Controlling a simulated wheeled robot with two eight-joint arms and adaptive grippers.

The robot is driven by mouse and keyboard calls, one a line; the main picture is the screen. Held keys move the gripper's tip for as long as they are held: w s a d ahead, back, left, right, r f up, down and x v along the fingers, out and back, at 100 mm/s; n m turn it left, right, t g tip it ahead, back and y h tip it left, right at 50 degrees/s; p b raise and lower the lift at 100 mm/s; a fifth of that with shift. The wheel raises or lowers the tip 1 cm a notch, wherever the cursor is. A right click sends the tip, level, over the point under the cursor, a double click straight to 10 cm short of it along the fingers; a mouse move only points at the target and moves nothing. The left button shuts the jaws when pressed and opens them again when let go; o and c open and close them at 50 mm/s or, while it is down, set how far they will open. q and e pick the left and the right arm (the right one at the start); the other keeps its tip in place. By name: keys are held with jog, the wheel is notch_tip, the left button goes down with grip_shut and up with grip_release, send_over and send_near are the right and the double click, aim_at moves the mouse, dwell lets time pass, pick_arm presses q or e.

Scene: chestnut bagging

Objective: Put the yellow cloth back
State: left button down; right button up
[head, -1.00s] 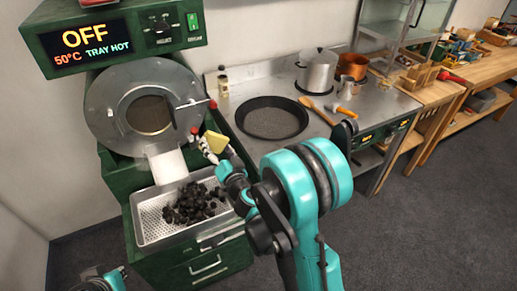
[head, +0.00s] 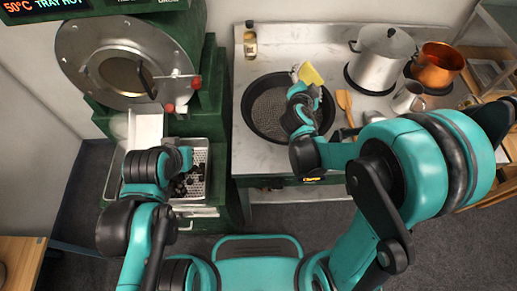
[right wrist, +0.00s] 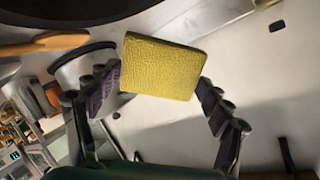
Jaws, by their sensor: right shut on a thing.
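The yellow cloth (head: 311,75) is a small textured square. It is in my right gripper (head: 300,78), above the back edge of the dark round pan on the steel counter in the head view. In the right wrist view the cloth (right wrist: 163,68) sits between the two dark-padded fingers of the gripper (right wrist: 158,85), which is shut on it. Whether the cloth touches the counter or pan is unclear. My left arm reaches over the perforated tray (head: 112,188); its fingers are hidden by the wrist.
The dark pan (head: 250,112) lies on the counter (head: 265,50). A bottle (head: 250,40) stands at the back left. A lidded pot (head: 383,62), a copper pot (head: 437,62) and a wooden spoon (head: 347,106) are to the right. The roaster drum (head: 78,50) stands left; dark chestnuts (head: 178,189) lie in the tray.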

jog(key=s+a+m+g+y+p, duration=0.1)
jog(key=s+a+m+g+p, duration=0.3)
jog(key=s, duration=0.6)
jog(key=s+a+m+g+y+p, duration=0.25)
jog(key=s+a+g, duration=0.25)
jog(key=s, duration=0.5)
jog(key=s+a+m+g+y+p, duration=0.15)
jog(key=s+a+m+g, duration=0.3)
jog(key=s, duration=0.65)
jog(key=b, duration=0.4)
send_over(256, 158)
jog(key=shift+h, duration=0.3)
notch_tip(256, 158, down, 7)
jog(key=shift+r, duration=0.2)
notch_tip(256, 158, down, 4)
jog(key=shift+b, duration=0.6)
jog(key=shift+r, duration=0.1)
jog(key=shift+c, duration=0.5)
